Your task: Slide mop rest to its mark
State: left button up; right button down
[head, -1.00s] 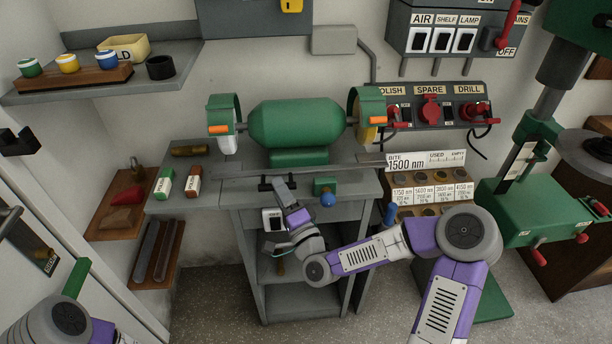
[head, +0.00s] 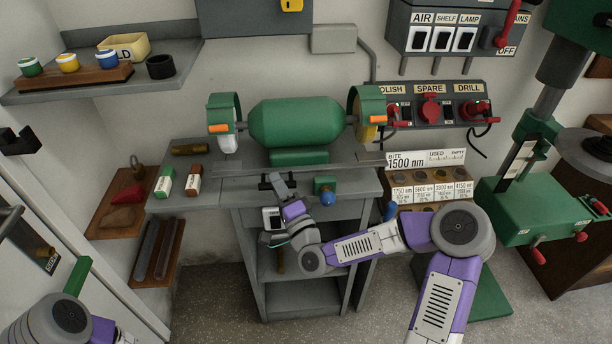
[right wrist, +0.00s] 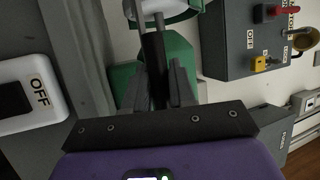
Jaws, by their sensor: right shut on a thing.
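My right gripper (head: 278,182) is at the front edge of the grey bench, below the green polishing machine (head: 297,122). In the right wrist view its grey fingers (right wrist: 160,92) are shut on a dark upright piece (right wrist: 153,62), which seems to be part of the mop rest. The rest of that piece is hard to make out in the head view, and I cannot tell its mark. Thin grey rods and a pale wheel (right wrist: 165,12) show beyond the fingers. My left arm shows at the lower left, with its gripper out of view.
A white OFF switch (head: 271,218) is close to my right wrist, also in the right wrist view (right wrist: 35,92). A blue knob (head: 327,198) is to the right on the bench front. Green and red-brown bars (head: 164,182) lie on the left. A drill press (head: 535,205) stands right.

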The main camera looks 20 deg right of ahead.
jog(key=shift+w, duration=0.15)
jog(key=shift+w+d, duration=0.2)
jog(key=shift+w, duration=0.35)
jog(key=c, duration=0.8)
grip_release()
jog(key=shift+c, duration=0.2)
jog(key=shift+s, duration=0.1)
